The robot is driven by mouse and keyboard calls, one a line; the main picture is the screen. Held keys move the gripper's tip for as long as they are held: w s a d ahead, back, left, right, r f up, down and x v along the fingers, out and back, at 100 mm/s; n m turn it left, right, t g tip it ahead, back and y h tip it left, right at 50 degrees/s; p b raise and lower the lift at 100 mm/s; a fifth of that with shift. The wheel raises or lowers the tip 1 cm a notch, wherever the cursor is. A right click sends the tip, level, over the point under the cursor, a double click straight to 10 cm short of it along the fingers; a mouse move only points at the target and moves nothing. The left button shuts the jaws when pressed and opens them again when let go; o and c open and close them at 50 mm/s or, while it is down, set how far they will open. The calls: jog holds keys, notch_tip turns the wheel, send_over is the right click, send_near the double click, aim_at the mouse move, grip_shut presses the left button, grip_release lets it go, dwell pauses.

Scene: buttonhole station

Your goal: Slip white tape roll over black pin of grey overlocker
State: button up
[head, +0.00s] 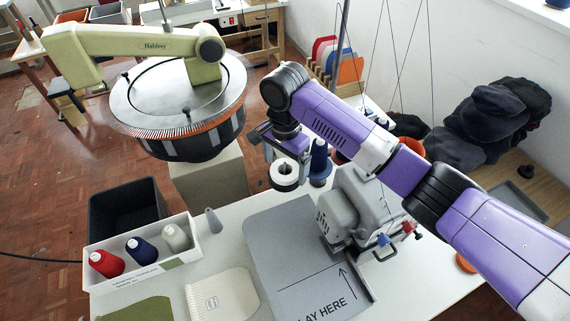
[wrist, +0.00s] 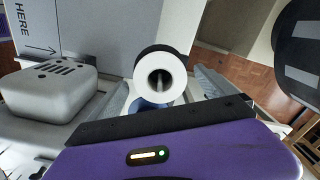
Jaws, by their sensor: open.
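The white tape roll (head: 284,168) is a white ring with a black outer band, left of the grey overlocker (head: 350,212). In the wrist view the roll (wrist: 146,73) faces me, its hole open to view. A slim upright post shows inside the hole; I cannot tell surely whether it is the black pin. My gripper (head: 286,158) is just above the roll, its jaws apart. In the wrist view the fingers stand either side of the roll with gaps. The overlocker (wrist: 48,92) is at the left there. The roll's underside is hidden.
A blue thread cone (head: 319,158) stands close to the roll's right. A round machine (head: 180,105) is at the back left. A white tray (head: 145,255) of thread cones is at the front left. A grey mat (head: 285,245) lies in front of the overlocker.

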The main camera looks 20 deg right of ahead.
jog(key=shift+r+b, duration=0.35)
jog(key=shift+r, duration=3.55)
jog(key=shift+s, duration=0.1)
